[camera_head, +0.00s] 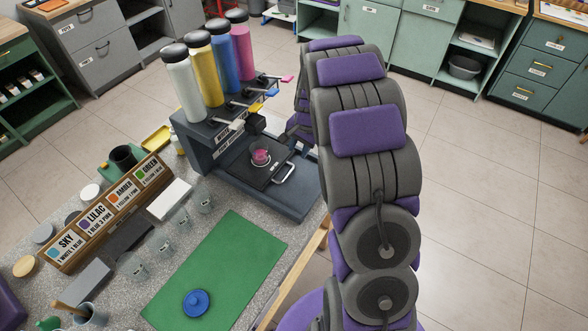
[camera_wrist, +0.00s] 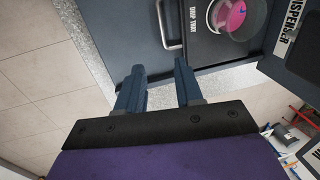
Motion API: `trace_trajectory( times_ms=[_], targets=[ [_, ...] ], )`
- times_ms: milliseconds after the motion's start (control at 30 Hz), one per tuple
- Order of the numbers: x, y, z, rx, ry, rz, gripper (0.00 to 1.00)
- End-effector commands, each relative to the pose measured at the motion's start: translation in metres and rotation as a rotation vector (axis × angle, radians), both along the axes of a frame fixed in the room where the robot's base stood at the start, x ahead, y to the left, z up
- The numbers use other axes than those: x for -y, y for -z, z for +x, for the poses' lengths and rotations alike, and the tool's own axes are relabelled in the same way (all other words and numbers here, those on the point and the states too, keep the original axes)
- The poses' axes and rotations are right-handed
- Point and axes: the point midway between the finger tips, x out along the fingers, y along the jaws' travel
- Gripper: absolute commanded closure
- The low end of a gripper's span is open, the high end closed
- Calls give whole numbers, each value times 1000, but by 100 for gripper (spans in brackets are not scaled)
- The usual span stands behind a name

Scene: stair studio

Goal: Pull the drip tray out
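The drip tray (camera_head: 250,172) is a dark flat tray set in the base of the paint dispenser (camera_head: 213,150). Its light metal handle (camera_head: 285,173) is on the right side. In the wrist view the drip tray (camera_wrist: 197,42) carries a "DRIP TRAY" label, and the handle (camera_wrist: 163,25) lies beyond my fingers. A clear cup with pink content (camera_head: 260,156) stands on the tray; it also shows in the wrist view (camera_wrist: 235,15). My gripper (camera_wrist: 157,76) is open and empty, its fingertips apart from the handle. In the head view my arm hides the gripper's fingers.
White, yellow, blue and pink bottles (camera_head: 228,60) stand on top of the dispenser. A green mat (camera_head: 220,265) with a blue lid (camera_head: 197,302), several clear cups and a colour-card rack (camera_head: 110,215) are on the speckled counter (camera_head: 60,287). Open tiled floor (camera_head: 480,200) lies to the right.

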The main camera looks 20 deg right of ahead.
Motion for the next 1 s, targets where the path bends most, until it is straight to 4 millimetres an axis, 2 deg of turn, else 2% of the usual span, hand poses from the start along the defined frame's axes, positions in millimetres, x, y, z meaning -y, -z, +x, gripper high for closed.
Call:
trace_trajectory(
  times_ms=[33, 133, 400, 500, 700, 1000],
  targets=[
    [-5, 13, 1, -4, -3, -1, 64],
    [-9, 32, 4, -3, -5, -4, 64],
    [-3, 85, 11, -5, -3, 9, 64],
    [-3, 98, 14, -1, -3, 10, 64],
    [-11, 113, 16, -1, -4, 3, 64],
    [-14, 114, 17, 0, -4, -1, 64]
  ],
)
